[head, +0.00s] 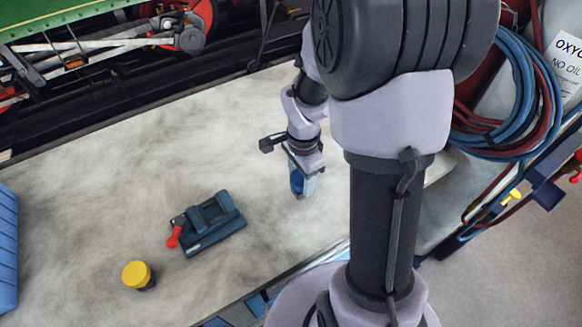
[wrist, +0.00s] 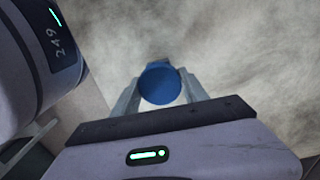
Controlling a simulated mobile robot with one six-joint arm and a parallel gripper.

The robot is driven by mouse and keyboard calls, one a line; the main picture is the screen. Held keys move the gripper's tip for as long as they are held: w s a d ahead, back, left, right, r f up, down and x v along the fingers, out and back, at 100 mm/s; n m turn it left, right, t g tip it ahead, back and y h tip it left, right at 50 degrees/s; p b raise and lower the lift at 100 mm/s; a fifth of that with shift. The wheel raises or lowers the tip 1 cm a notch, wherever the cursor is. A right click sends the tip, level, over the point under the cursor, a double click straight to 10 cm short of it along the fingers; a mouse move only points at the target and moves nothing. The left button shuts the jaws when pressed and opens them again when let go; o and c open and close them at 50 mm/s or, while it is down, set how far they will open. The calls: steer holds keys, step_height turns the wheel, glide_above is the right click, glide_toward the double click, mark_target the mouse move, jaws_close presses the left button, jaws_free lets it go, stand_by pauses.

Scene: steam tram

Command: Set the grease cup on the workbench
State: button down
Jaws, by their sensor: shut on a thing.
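My gripper (head: 304,188) is shut on a small blue round-topped thing (head: 297,181), likely the grease cup. In the wrist view, its blue disc-shaped top (wrist: 159,83) sits between the two fingers of my gripper (wrist: 160,92). The pale, stained workbench top (head: 120,175) spreads below the gripper in the head view. The cup's underside is hidden, so I cannot tell whether it touches the bench.
A dark teal vise-like tool (head: 211,224) with a red knob lies left of the gripper. A yellow-capped round thing (head: 137,274) stands further left. A blue bin (head: 8,245) is at the left edge.

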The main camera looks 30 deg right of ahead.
mark_target(302, 178)
steer(key=shift+f+b, duration=0.95)
steer(key=shift+f, duration=0.85)
steer(key=c, duration=0.6)
jaws_free()
step_height(302, 178, up, 12)
steer(key=p, duration=0.5)
steer(key=shift+p, duration=0.3)
steer(key=s+a+r+n+t+y, duration=0.2)
steer(key=s+a+r+n+t, duration=0.3)
steer(key=s+a+r+n, duration=0.6)
steer(key=a+r+n, duration=0.2)
steer(key=a+r, duration=0.1)
steer(key=r, duration=0.1)
steer(key=shift+s+a+r+t, duration=0.2)
steer(key=shift+s+a+t, duration=0.1)
steer(key=shift+t, duration=0.1)
